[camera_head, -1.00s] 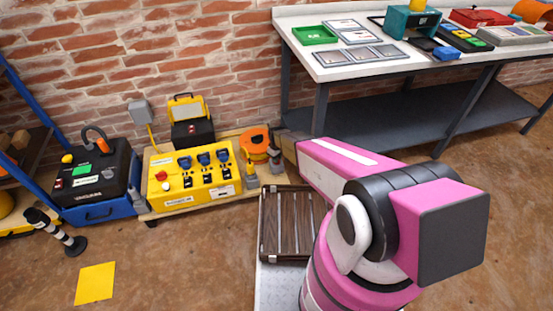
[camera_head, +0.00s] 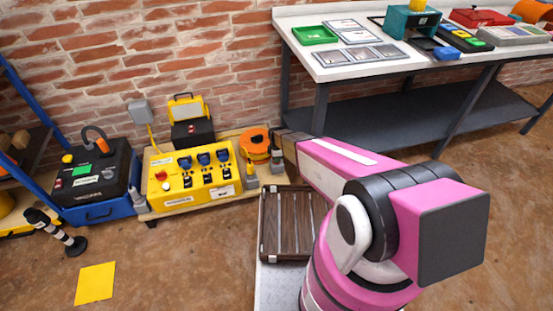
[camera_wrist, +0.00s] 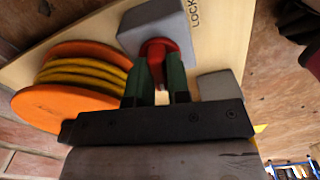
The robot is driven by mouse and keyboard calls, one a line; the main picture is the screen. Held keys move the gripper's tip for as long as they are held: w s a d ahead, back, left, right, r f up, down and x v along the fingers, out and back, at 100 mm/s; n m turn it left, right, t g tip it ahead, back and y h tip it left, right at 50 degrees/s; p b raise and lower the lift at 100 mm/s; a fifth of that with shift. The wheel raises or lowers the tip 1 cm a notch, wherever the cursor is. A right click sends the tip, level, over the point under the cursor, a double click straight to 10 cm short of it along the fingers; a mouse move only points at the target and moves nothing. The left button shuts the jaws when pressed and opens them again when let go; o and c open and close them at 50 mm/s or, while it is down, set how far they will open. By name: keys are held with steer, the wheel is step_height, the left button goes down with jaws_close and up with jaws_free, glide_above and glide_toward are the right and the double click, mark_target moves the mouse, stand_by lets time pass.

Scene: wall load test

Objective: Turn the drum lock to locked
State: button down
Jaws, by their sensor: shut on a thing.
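The drum lock shows in the wrist view as a red knob (camera_wrist: 157,48) on a grey block (camera_wrist: 160,22), beside printed letters reading "LOCK". My gripper (camera_wrist: 158,72) is shut on the red knob, with a dark green finger on each side. The orange drum (camera_wrist: 65,108), wound with yellow line, lies to the left of the lock and also shows in the head view (camera_head: 254,140). In the head view the knob is not distinguishable, and my fingers cannot be made out beside the drum.
The yellow control box (camera_head: 190,182) stands left of the drum, with a black case (camera_head: 98,178) further left. A workbench (camera_head: 350,72) stands behind my arm. A brown slatted panel (camera_head: 285,222) is below my arm.

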steer(key=shift+n, duration=1)
steer(key=c, duration=1.1)
jaws_free()
steer(key=shift+r, duration=0.1)
step_height(320, 180, up, 11)
steer(key=shift+f, duration=0.15)
steer(key=shift+s, duration=0.15)
